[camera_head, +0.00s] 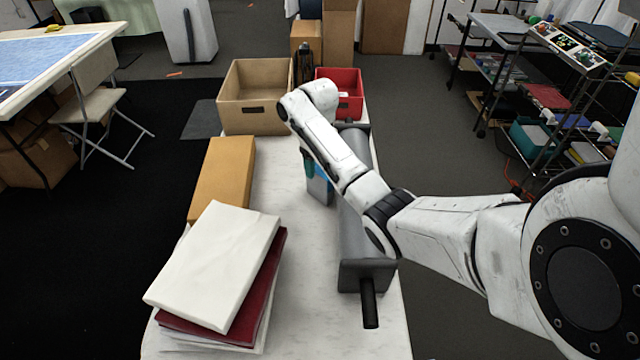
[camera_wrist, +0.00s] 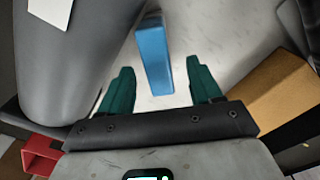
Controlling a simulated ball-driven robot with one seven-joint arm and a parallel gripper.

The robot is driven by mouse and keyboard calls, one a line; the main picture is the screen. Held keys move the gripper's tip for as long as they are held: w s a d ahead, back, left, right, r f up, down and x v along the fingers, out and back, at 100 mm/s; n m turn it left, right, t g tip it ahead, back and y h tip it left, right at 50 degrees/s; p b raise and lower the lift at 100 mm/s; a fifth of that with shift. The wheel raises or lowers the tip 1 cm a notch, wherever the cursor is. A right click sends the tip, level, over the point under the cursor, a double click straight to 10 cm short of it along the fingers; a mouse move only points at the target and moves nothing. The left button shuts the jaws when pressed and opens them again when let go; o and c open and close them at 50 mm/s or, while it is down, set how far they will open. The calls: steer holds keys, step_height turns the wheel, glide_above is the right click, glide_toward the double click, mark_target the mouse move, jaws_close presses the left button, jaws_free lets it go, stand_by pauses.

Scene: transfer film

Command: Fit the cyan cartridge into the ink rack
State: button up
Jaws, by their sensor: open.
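The cyan cartridge (camera_wrist: 154,50) is a blue upright block on the pale tabletop. In the wrist view it stands between the two teal fingers of my gripper (camera_wrist: 160,72), with a visible gap on each side. In the head view the cartridge (camera_head: 320,192) shows just left of the grey roller, partly hidden by my arm. A teal finger of my gripper (camera_head: 309,164) shows above and behind it. My gripper is open and holds nothing. I cannot pick out the ink rack with certainty in either view.
A long grey roller machine (camera_head: 352,235) with a dark handle lies to the right of the cartridge. An orange-brown box (camera_head: 222,172) and stacked books (camera_head: 215,262) stand left. A cardboard bin (camera_head: 252,97) and red bin (camera_head: 350,80) are behind. Bare tabletop (camera_head: 300,300) lies in front.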

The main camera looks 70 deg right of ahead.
mark_target(320, 170)
steer(key=shift+s+d+f, duration=0.1)
steer(key=shift+f, duration=2.6)
steer(key=shift+c, duration=0.3)
jaws_close()
